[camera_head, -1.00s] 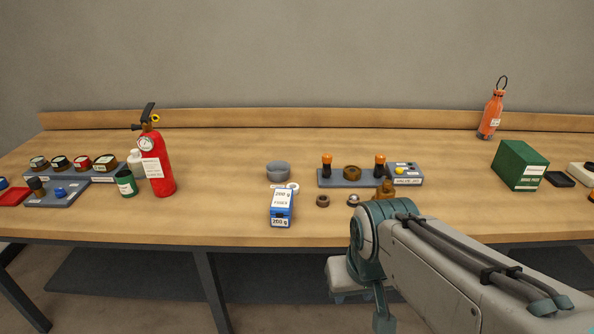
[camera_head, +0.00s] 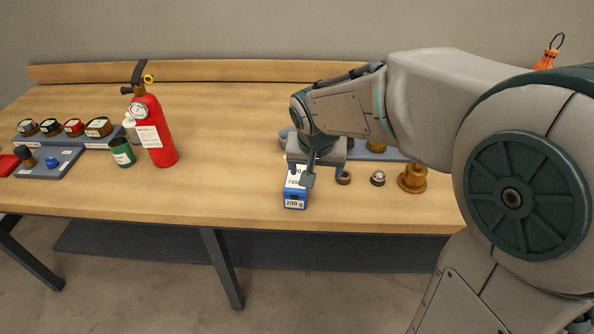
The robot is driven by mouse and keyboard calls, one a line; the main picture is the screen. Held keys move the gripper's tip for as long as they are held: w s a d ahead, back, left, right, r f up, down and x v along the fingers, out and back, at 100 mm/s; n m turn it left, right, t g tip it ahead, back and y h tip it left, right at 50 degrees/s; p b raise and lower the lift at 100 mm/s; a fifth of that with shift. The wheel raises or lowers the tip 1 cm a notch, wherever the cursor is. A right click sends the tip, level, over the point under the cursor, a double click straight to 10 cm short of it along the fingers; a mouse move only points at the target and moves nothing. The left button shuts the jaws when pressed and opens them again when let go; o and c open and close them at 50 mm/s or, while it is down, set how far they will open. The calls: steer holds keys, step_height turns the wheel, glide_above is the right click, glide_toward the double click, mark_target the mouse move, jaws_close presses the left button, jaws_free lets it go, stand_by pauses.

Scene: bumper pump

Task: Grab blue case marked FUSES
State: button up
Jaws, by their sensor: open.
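The blue case (camera_head: 295,197) stands near the front edge of the wooden table. Its white labels show part of the word FUSES on top and "200 g" on the front. My gripper (camera_head: 304,178) is over the case's back part, pointing down, and hides some of its top. The jaws are open. I cannot tell whether a finger touches the case or is only in front of it.
The table (camera_head: 230,140) is clear between the case and the red fire extinguisher (camera_head: 153,130). A green can (camera_head: 122,152) stands left of the extinguisher. A dark ring (camera_head: 343,178), a small domed part (camera_head: 378,178) and a brass piece (camera_head: 412,178) lie right of the case.

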glide_toward(297, 178)
steer(key=shift+s+a+f, duration=0.2)
steer(key=shift+s, duration=0.25)
steer(key=shift+w+f, duration=0.2)
steer(key=shift+f, duration=0.15)
steer(key=x, duration=0.7)
steer(key=shift+w+f+p, duration=0.25)
steer(key=shift+w+p, duration=0.05)
steer(key=shift+p, duration=0.05)
steer(key=x, duration=0.2)
steer(key=p+x, duration=0.1)
steer(key=x, duration=0.1)
steer(key=shift+w+d, duration=0.25)
steer(key=shift+w, duration=0.05)
steer(key=shift+w+f+t, duration=0.2)
steer(key=shift+f+t, duration=0.1)
steer(key=shift+f, duration=0.15)
steer(key=shift+f+b, duration=0.25)
steer(key=shift+b, duration=0.1)
steer(key=c, duration=1.2)
